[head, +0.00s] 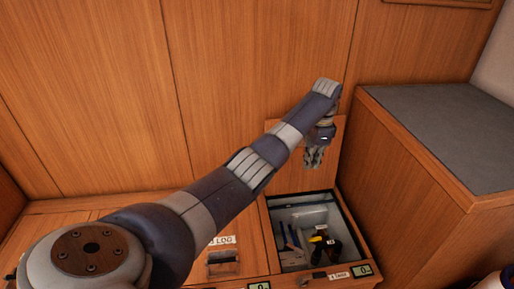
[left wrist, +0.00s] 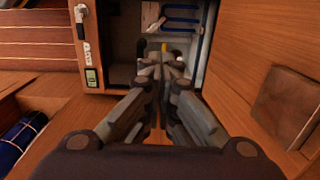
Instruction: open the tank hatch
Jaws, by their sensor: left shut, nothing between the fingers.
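The tank compartment (head: 336,200) is open, and I see its inside in the head view. The hatch lid (head: 330,170) looks like the wooden panel standing up behind it, against the back wall, partly hidden by my gripper. My left gripper (head: 313,160) is shut and empty, in front of that panel and above the compartment's far edge. In the left wrist view my gripper (left wrist: 160,75) has its fingers together, with the open compartment (left wrist: 120,75) beyond. I cannot tell whether the fingers touch the lid. My right gripper is not in view.
Inside lie a clear container (head: 310,215) and dark and yellow fittings. A small label and a display (head: 362,270) are on the front edge. A closed lid with a black handle (head: 222,262) is to the left. A tall grey-topped cabinet (head: 440,130) stands close on the right.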

